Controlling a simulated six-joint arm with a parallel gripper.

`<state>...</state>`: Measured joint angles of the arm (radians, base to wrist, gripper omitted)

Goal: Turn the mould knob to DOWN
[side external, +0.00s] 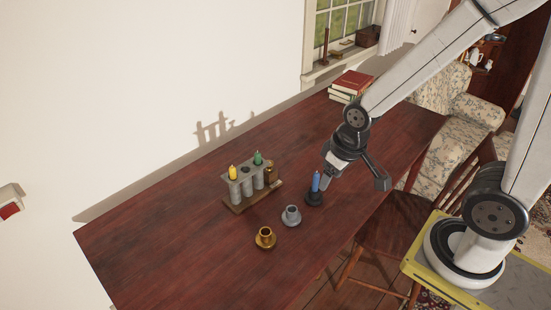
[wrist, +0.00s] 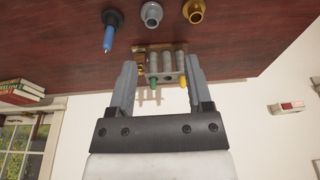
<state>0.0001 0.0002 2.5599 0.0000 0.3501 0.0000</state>
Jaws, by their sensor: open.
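The candle mould (side external: 248,187) stands on the table, a wooden base with several grey tubes. A yellow candle (side external: 233,173) and a green candle (side external: 258,158) stick up from it. A small brass-coloured part, apparently the knob (side external: 277,184), is at its right end; its setting is too small to read. In the wrist view, the mould (wrist: 166,62) appears inverted between my fingers, with a brass-coloured part at its left end. My gripper (side external: 354,180) is open and empty, above the table to the right of the mould and apart from it.
A black holder (side external: 314,200) with a blue candle, a grey holder (side external: 291,217) and a brass holder (side external: 265,239) stand in a row in front of the mould. Books (side external: 349,86) are stacked at the far end. The table's left part is clear. A chair (side external: 395,220) stands at the near edge.

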